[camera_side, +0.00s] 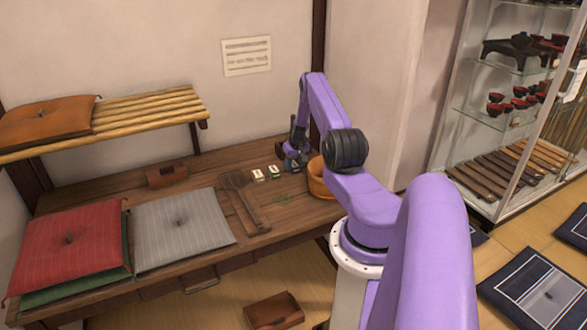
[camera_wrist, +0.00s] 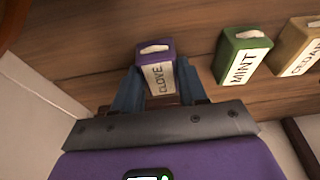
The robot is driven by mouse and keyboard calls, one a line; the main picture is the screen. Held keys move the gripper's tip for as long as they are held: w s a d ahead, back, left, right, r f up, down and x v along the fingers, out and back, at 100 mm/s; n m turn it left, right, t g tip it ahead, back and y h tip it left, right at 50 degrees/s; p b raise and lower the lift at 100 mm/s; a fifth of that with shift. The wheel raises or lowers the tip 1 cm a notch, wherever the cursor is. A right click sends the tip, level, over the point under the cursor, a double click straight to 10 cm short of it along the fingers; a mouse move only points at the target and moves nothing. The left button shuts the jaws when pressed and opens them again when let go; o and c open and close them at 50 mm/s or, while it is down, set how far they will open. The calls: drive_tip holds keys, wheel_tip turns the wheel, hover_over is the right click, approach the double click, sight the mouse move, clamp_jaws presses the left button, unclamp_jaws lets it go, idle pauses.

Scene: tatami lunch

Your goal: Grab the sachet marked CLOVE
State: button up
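The purple sachet marked CLOVE (camera_wrist: 158,68) stands between the two blue fingers of my gripper (camera_wrist: 160,88) in the wrist view, its white label facing the camera. One finger is on each side of it, very close. I cannot tell whether they press on it or only flank it. In the side view my gripper (camera_side: 293,158) is low over the right part of the wooden table (camera_side: 200,171), and the sachet there is mostly hidden by it.
The green MINT sachet (camera_wrist: 241,55) stands to the right, with a tan sachet (camera_wrist: 299,48) beyond it. A round wooden tub (camera_side: 322,180) is just right of my gripper. Wooden-handled utensils (camera_side: 246,205) and cushions (camera_side: 180,228) lie to the left.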

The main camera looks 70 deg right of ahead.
drive_tip(key=shift+c, duration=0.6)
drive_tip(key=shift+r, duration=0.1)
